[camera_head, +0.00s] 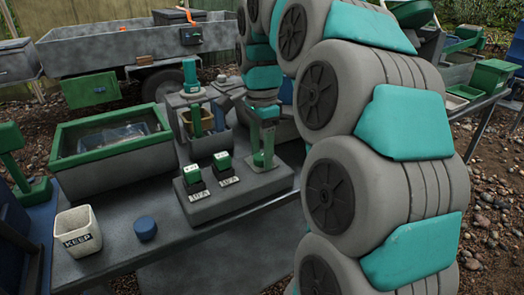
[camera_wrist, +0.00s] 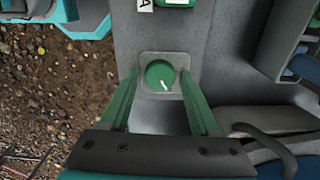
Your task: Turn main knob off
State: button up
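A round green knob (camera_wrist: 160,75) sits on a square light-grey plate on a grey control box (camera_head: 231,203). Its white pointer line points down and slightly right in the wrist view. My gripper (camera_head: 262,158) points down over the right end of the box. In the wrist view, its two green fingers stand open on the left and right of the knob, with visible gaps between them and the knob. I cannot tell whether the tips are level with it. The knob is hidden in the head view by my gripper.
Two green switches with white labels (camera_head: 194,177) (camera_head: 223,165) stand on the same box. A green-rimmed tub (camera_head: 75,150), a white KEEP cup (camera_head: 77,232) and a blue puck (camera_head: 145,228) are on the table to the left. Gravel lies beyond the edge.

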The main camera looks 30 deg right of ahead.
grip_shut()
dwell(0.5)
jog(key=n+b, duration=0.1)
jog(key=n, duration=0.4)
jog(key=shift+n, duration=0.3)
jog(key=n, duration=0.6)
jog(key=shift+n, duration=0.3)
jog(key=shift+o, duration=1.3)
grip_release()
